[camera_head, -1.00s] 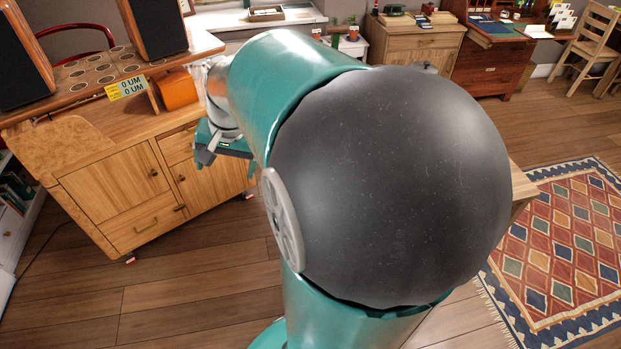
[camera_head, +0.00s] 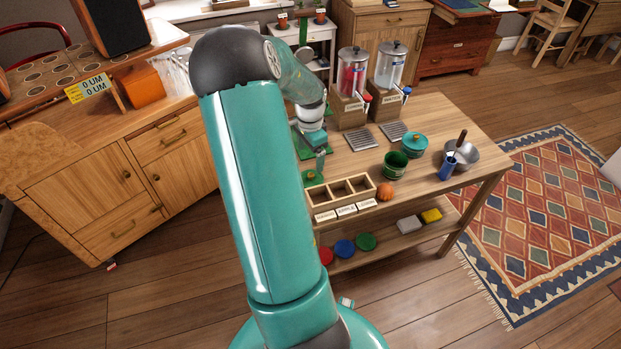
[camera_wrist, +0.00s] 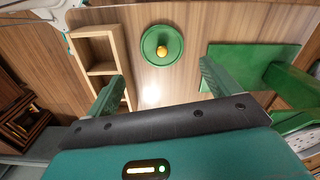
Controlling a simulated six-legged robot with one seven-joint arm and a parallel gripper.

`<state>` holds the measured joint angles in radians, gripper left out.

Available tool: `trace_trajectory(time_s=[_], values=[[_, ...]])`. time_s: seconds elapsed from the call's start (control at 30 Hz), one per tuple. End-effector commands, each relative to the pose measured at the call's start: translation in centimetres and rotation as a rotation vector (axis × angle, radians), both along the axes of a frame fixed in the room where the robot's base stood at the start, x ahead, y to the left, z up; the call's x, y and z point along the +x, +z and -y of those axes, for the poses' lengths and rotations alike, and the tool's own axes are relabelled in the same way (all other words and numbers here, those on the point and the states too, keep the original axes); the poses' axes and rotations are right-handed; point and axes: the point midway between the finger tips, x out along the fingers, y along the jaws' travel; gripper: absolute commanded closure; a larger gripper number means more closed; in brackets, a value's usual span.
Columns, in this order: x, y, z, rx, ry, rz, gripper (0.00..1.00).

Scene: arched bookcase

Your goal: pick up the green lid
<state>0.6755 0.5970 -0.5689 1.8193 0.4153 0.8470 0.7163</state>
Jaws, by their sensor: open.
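The green lid (camera_wrist: 162,44) is round with a small yellow knob and lies flat on the wooden table. In the wrist view it is ahead of my gripper (camera_wrist: 160,84), between the lines of the two fingers. The fingers are spread apart with nothing between them. In the head view the lid (camera_head: 312,178) is at the table's left end, beside the divided wooden box, partly hidden by my arm. My gripper (camera_head: 319,160) is near it there; the exact gap cannot be told.
A divided wooden box (camera_head: 342,199) adjoins the lid. A green container (camera_head: 396,165), an orange fruit (camera_head: 386,191), a teal lidded pot (camera_head: 415,145) and a metal bowl (camera_head: 468,157) stand to the right. Two drink dispensers (camera_head: 352,118) stand behind. Red, blue and green discs (camera_head: 366,242) lie on the lower shelf.

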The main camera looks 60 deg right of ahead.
Motion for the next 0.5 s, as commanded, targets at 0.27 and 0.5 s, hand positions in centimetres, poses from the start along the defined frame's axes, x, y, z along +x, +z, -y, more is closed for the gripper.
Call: trace_trajectory(time_s=[0.27,0.5], values=[[0.2,-4.3,0.0,0.0,0.001,0.0,0.12],[0.2,-6.2,0.1,0.002,0.001,-0.001,0.12]])
